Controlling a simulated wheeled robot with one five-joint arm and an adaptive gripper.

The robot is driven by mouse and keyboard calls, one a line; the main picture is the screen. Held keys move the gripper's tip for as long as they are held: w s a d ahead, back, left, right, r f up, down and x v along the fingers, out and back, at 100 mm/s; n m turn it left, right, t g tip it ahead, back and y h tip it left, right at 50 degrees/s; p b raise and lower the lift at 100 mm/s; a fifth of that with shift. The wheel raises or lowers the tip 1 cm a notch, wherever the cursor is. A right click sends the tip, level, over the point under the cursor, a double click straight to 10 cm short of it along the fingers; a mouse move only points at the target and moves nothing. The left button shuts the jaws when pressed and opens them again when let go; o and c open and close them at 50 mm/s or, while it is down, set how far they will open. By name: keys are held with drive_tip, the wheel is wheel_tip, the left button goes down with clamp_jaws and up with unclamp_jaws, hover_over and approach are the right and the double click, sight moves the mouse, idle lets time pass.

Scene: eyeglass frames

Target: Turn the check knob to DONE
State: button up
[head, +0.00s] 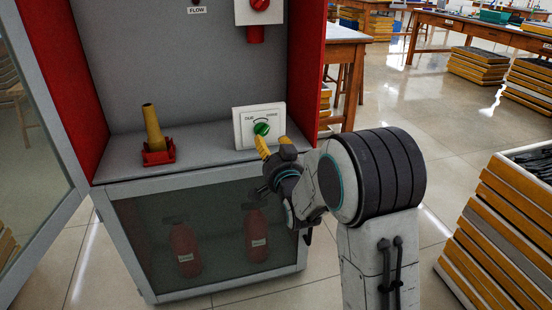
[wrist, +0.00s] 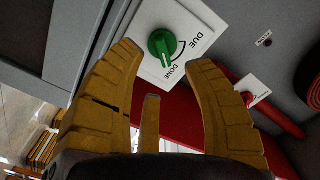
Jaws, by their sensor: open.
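The check knob (head: 261,129) is round and green, on a white square panel (head: 242,141) standing at the right of the cabinet's grey shelf. In the wrist view the knob (wrist: 160,44) has a white mark pointing down, toward the side of the DONE label (wrist: 178,73); the DUE label (wrist: 198,42) lies to its upper right. My gripper (head: 273,144) is open, its yellow fingers just in front of and below the knob. In the wrist view the open gripper (wrist: 167,57) has its fingertips on either side of the knob, apart from it, with nothing between them.
A yellow nozzle on a red base (head: 158,157) stands left on the shelf. A red knob on a white panel (head: 246,16) is above. Red cabinet walls flank the shelf, with an open glass door (head: 30,130) left. Extinguishers (head: 185,250) show behind glass below.

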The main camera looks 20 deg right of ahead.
drive_tip(key=shift+s, duration=2.8)
